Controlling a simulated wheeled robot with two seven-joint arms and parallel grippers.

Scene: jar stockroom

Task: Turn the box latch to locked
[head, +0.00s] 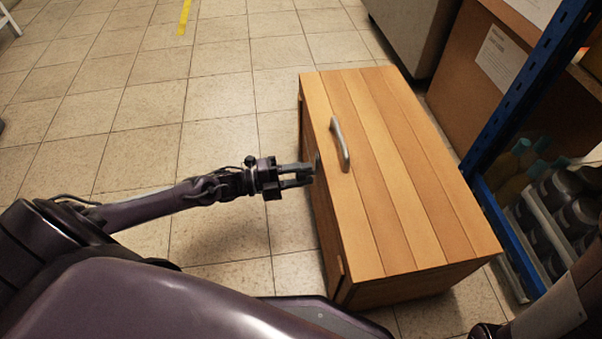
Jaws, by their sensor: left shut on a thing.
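The wooden box (420,190) stands on the tiled floor right of the middle, with its plank lid closed. A grey metal handle (340,145) is fixed on the lid near its left edge. My left gripper (308,174) reaches in from the left to the box's left side, just below the handle. Its fingers are shut on a small grey part there, the latch (317,163), which is mostly hidden by the fingers and the lid edge. I cannot tell which way the latch is turned. My right gripper is not in view.
A blue shelf rack (520,90) with bottles and dark jars (560,205) stands close to the box's right. A brown cabinet (470,75) with a paper sheet is behind it. The floor left of the box is clear, with a yellow stripe (185,17) farther off.

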